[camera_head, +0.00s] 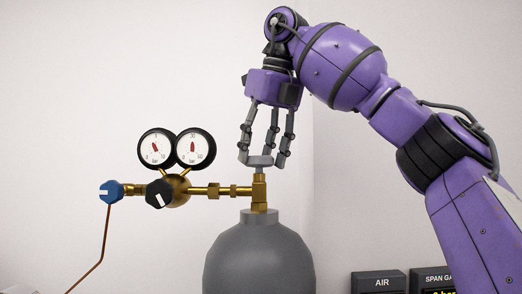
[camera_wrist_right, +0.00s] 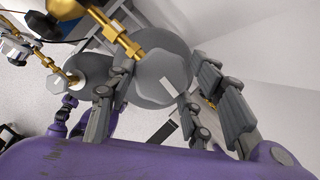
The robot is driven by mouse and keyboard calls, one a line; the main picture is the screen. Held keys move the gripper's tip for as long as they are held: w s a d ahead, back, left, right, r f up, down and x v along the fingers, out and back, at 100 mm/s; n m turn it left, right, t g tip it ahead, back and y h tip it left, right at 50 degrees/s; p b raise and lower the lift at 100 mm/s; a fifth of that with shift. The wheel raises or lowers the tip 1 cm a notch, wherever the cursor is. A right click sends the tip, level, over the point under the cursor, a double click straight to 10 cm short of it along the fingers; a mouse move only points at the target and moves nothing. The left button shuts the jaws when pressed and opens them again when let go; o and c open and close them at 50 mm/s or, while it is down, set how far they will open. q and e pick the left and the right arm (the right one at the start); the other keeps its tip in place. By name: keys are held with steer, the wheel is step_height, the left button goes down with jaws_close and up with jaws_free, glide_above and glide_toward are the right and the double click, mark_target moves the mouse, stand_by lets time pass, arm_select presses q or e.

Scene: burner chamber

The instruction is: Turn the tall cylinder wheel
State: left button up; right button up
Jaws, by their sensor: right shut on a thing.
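The tall cylinder (camera_head: 258,258) is grey, with a brass valve (camera_head: 259,188) on its neck. Its wheel (camera_head: 261,161) is a flat grey disc on top of the valve. My right gripper (camera_head: 263,158) reaches down from above, with its fingers around the wheel and shut on it. In the right wrist view the wheel (camera_wrist_right: 150,84) is a large grey many-sided disc with a white mark, between the fingers. Fingers cover parts of its rim. My left gripper does not show in the head view.
A brass regulator (camera_head: 178,190) with two round gauges (camera_head: 176,148), a black knob (camera_head: 159,193) and a blue knob (camera_head: 111,192) sits left of the valve. A copper pipe (camera_head: 103,240) runs down. Labelled boxes, AIR (camera_head: 380,283) and SPAN GAS (camera_head: 437,280), stand lower right.

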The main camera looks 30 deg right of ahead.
steer(key=m, duration=0.2)
steer(key=m+h, duration=0.1)
steer(key=m, duration=0.1)
steer(key=shift+w+a+h, duration=0.1)
steer(key=shift+a+h, duration=0.1)
steer(key=shift+h, duration=0.1)
steer(key=m, duration=0.2)
steer(key=m+g+h, duration=0.1)
steer(key=m, duration=0.1)
steer(key=shift+a+m+h, duration=0.1)
steer(key=shift+m+h, duration=0.2)
steer(key=m, duration=0.2)
steer(key=m+g+h, duration=0.1)
steer(key=m, duration=0.1)
steer(key=shift+w+r+m+g, duration=0.1)
steer(key=shift+w+m+g, duration=0.1)
steer(key=shift+m+g, duration=0.1)
steer(key=shift+w+m+g+h, duration=0.1)
steer(key=shift+m+g+h, duration=0.4)
steer(key=shift+m, duration=1.4)
steer(key=shift+g, duration=0.3)
steer(key=o, duration=1.1)
steer(key=shift+y, duration=0.3)
